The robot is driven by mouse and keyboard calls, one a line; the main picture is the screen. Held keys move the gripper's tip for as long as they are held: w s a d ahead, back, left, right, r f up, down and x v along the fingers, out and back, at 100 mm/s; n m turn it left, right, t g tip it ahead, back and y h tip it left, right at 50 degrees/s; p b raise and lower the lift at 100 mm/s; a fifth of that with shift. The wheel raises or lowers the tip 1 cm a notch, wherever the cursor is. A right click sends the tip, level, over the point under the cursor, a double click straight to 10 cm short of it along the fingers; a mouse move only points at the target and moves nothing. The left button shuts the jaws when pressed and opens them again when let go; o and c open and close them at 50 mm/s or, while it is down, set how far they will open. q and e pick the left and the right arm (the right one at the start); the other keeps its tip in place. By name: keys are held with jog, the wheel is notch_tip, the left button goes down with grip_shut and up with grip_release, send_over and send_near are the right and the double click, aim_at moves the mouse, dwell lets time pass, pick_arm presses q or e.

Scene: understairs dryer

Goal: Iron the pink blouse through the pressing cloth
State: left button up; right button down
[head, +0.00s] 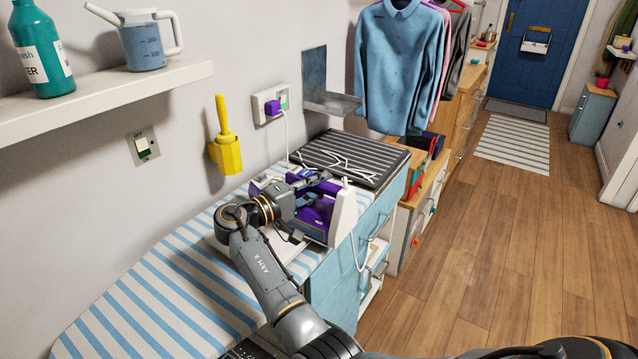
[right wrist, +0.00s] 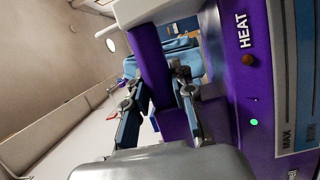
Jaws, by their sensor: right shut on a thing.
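My right gripper (head: 308,188) is shut on the purple handle of the iron (head: 318,213), at the right end of the blue-and-white striped ironing board (head: 130,310). The handle also shows between the fingers in the right wrist view (right wrist: 152,65), beside a purple panel marked HEAT with a lit green light. I cannot tell whether the iron touches what lies below it. A pale cloth (head: 295,262) shows on the board beside my arm, largely hidden. A pink garment (head: 440,45) hangs mostly behind a blue shirt; I cannot tell whether it is the blouse. My left gripper is out of view.
A dark ribbed surface (head: 375,160) with a white cord lies behind the iron. A purple plug (head: 272,107) sits in the wall socket. A yellow holder (head: 228,150) hangs on the wall. A shelf (head: 110,95) bears a bottle and jug.

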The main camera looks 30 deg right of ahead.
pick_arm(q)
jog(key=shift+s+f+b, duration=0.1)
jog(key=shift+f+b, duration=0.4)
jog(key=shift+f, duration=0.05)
pick_arm(e)
jog(key=shift+f, duration=0.45)
jog(key=shift+w+a, duration=0.1)
jog(key=w+b, duration=0.2)
jog(key=b, duration=0.1)
jog(key=w+a+b, duration=0.1)
jog(key=shift+w+a+f+b, duration=0.1)
jog(key=shift+f+b, duration=0.15)
jog(key=shift+b, duration=0.1)
jog(key=shift+w+a+r+b, duration=0.15)
jog(key=shift+w+a+b, duration=0.1)
jog(key=shift+w+b, duration=0.35)
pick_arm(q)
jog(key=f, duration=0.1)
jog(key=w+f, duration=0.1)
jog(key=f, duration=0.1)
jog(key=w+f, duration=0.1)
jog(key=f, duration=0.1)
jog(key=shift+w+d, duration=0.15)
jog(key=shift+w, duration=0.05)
pick_arm(e)
jog(key=shift+r, duration=0.1)
